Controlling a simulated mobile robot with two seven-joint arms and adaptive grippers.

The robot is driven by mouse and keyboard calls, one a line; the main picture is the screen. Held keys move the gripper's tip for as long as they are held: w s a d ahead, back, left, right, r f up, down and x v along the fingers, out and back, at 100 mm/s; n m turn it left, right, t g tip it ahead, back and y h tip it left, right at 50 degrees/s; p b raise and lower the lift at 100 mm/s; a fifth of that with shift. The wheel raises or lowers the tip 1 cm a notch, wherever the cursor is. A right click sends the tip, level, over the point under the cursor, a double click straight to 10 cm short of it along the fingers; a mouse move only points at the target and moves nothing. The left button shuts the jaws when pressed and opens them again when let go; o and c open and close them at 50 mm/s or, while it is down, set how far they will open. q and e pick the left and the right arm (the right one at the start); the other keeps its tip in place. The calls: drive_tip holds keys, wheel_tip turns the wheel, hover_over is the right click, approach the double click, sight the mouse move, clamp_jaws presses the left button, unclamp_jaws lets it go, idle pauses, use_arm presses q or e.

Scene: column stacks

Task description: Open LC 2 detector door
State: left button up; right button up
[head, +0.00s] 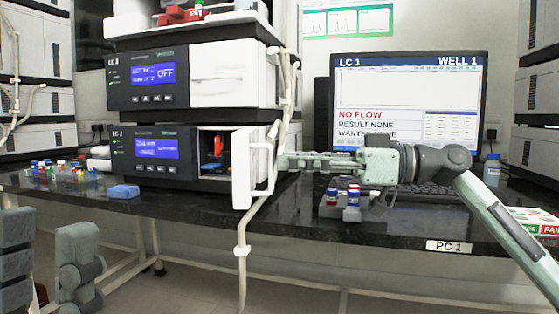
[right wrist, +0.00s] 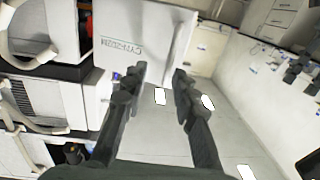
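The LC 2 unit is the lower instrument (head: 150,158) of the stack in the head view, with a lit blue screen. Its white detector door (head: 243,170) stands swung outward, showing a dark bay with a red part (head: 217,148). The door also shows in the right wrist view (right wrist: 145,35). A pale looped handle (head: 270,165) is on the door's right side. My right gripper (head: 287,161) is beside the handle; its fingers are apart and empty in the right wrist view (right wrist: 160,72). Grey parts of my left arm show at lower left; its fingertips cannot be made out.
The upper instrument (head: 150,80) has its white door (head: 222,75) shut. White tubing hangs by the open door. A small vial rack (head: 340,205), a monitor (head: 410,95) and a bottle (head: 491,170) stand to the right. A blue block (head: 124,191) lies on the dark bench at left.

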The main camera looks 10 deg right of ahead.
drive_tip(key=v, duration=0.8)
drive_tip(key=shift+d, duration=0.3)
drive_tip(key=shift+c, duration=0.4)
